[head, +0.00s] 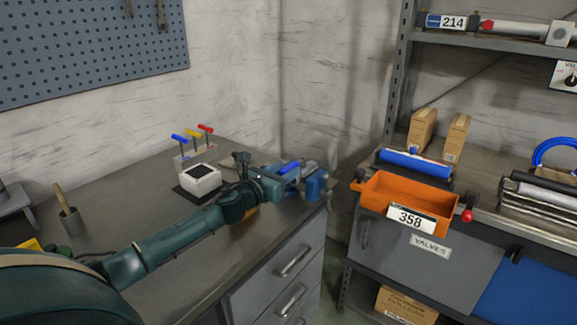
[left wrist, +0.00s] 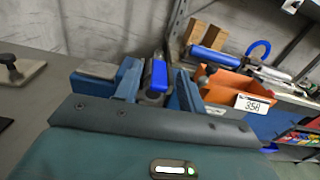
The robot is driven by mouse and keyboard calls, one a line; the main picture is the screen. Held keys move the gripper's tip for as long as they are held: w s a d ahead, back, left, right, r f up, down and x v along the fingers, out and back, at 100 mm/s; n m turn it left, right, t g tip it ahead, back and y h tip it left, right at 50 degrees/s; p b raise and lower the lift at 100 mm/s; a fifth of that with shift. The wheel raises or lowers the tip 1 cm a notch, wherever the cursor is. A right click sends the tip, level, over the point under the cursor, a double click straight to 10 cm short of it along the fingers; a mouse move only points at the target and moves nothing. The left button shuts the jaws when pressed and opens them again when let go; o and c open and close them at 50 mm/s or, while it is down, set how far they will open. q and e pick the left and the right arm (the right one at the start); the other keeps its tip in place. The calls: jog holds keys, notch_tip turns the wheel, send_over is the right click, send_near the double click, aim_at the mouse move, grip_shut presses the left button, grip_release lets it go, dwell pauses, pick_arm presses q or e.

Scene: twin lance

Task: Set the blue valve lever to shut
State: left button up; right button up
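The blue lever (head: 288,167) shows at the far right end of the workbench, by a blue vise-like fixture (head: 316,184). In the left wrist view the blue lever (left wrist: 158,76) points away from me, with a dark pivot at its near end. My left gripper (head: 284,180) reaches to it from the left. Its two blue-grey fingers (left wrist: 155,92) appear to stand on either side of the lever, with gaps between them and it. Whether they touch it is not clear. The valve body is mostly hidden. My right gripper is out of view.
A white box (head: 200,181) and a stand of coloured T-handles (head: 192,150) are on the bench behind my arm. An orange bin (head: 385,193) marked 358 is on the shelf at right, beside a blue roller (head: 415,164). A gap separates bench and shelf.

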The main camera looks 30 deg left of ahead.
aim_at(294, 165)
pick_arm(q)
jog(key=shift+w+d, duration=0.1)
jog(key=shift+w, duration=1)
jog(key=shift+c, duration=0.3)
grip_shut()
